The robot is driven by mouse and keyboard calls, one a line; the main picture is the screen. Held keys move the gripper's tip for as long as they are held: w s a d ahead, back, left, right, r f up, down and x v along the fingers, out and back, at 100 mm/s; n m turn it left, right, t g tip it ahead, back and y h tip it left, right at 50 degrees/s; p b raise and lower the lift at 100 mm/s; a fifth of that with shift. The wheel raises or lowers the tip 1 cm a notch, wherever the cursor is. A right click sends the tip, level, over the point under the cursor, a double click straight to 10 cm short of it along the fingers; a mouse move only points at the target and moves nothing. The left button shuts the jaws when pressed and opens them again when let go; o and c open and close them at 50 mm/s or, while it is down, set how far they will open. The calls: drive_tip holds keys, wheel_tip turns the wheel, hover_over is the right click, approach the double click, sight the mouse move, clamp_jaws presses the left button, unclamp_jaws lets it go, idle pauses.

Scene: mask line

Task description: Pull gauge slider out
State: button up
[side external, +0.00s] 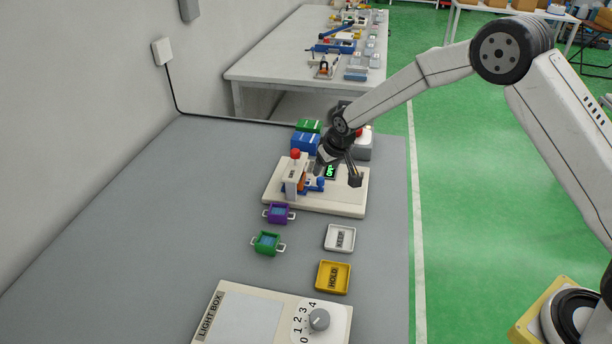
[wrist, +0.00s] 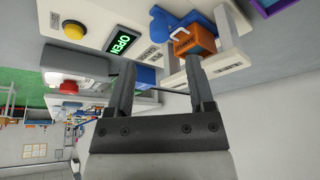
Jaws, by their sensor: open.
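A cream gauge fixture (side external: 341,202) stands on the grey bench in the side external view, with a small upright frame, a red ball knob (side external: 295,154) and a blue part (side external: 318,186). The wrist view shows this blue part (wrist: 162,27) beside an orange block (wrist: 196,40) with a white loop handle (wrist: 180,33). I cannot tell which of these is the slider. A dark display (wrist: 124,41) with green letters reads OPEN. My gripper (side external: 338,172) is open and empty above the fixture's right half. In the wrist view its fingers (wrist: 159,62) point toward the fixture, and the right fingertip overlaps the orange block.
Green and blue boxes (side external: 306,143) stand behind the fixture. In front are a purple bin (side external: 278,213), a green bin (side external: 266,242), a white tray (side external: 339,249), a yellow HOLD tray (side external: 345,288) and a light box (side external: 284,305). The bench's left side is clear.

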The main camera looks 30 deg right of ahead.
sight(321, 179)
drive_tip(key=shift+x, duration=2.8)
drive_tip(key=shift+c, duration=0.3)
clamp_jaws()
